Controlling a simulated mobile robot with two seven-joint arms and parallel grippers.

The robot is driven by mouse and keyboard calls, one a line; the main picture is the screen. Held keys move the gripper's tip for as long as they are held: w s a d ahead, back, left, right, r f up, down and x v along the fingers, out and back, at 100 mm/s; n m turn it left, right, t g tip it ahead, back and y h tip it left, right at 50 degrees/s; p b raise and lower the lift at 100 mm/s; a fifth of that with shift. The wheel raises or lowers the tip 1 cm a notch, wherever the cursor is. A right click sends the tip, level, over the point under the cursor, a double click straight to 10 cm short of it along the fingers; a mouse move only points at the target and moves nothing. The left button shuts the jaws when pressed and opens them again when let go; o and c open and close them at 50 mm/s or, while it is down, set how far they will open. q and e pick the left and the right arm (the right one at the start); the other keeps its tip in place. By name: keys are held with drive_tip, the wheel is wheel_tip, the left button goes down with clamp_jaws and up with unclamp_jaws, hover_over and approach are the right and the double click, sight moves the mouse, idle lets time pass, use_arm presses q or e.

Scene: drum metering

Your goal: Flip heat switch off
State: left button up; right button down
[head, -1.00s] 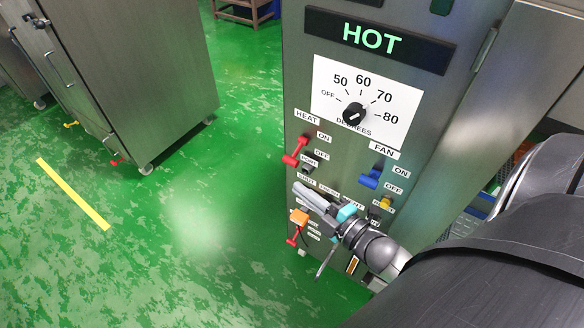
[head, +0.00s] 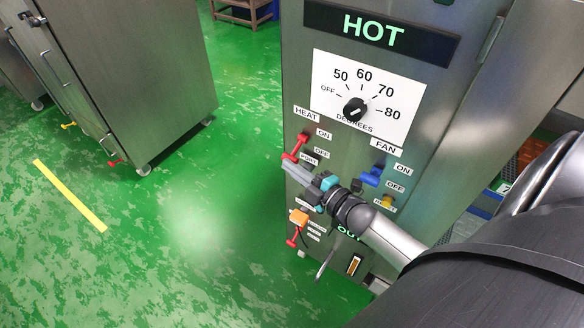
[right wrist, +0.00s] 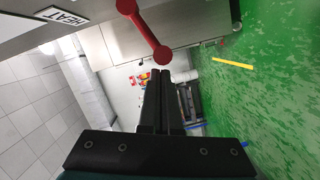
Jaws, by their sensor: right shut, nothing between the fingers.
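The heat switch (head: 296,147) is a red lever on the left side of the metal control panel, below the HEAT label and beside the ON and OFF labels. Its outer end tilts down and to the left in the head view. My right gripper (head: 287,166) is shut and empty, with its fingertips just below the lever's outer end. In the right wrist view, the red lever (right wrist: 146,31) reaches down to just beyond the tips of my right gripper (right wrist: 161,74). I cannot tell whether they touch. My left gripper is not in view.
The blue fan switch (head: 371,177) is right of my gripper, with a yellow button (head: 387,202) below it. An orange part (head: 299,216) and another red lever (head: 292,239) sit lower. The dial (head: 355,109) is above. Green floor (head: 215,200) is open to the left.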

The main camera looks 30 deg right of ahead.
use_arm(q)
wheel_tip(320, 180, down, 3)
drive_tip(key=b, duration=0.2)
drive_tip(key=shift+b, duration=0.4)
use_arm(e)
drive_tip(key=shift+w+d+f+n+t, duration=0.15)
drive_tip(key=shift+d+f+n, duration=0.15)
drive_tip(key=shift+f+n, duration=0.2)
drive_tip(key=shift+w+d+f+n+t, duration=0.15)
drive_tip(key=shift+d+f+n, duration=0.15)
drive_tip(key=shift+f+n, duration=0.15)
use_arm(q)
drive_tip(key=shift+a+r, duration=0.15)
use_arm(e)
drive_tip(key=shift+s+r, duration=0.1)
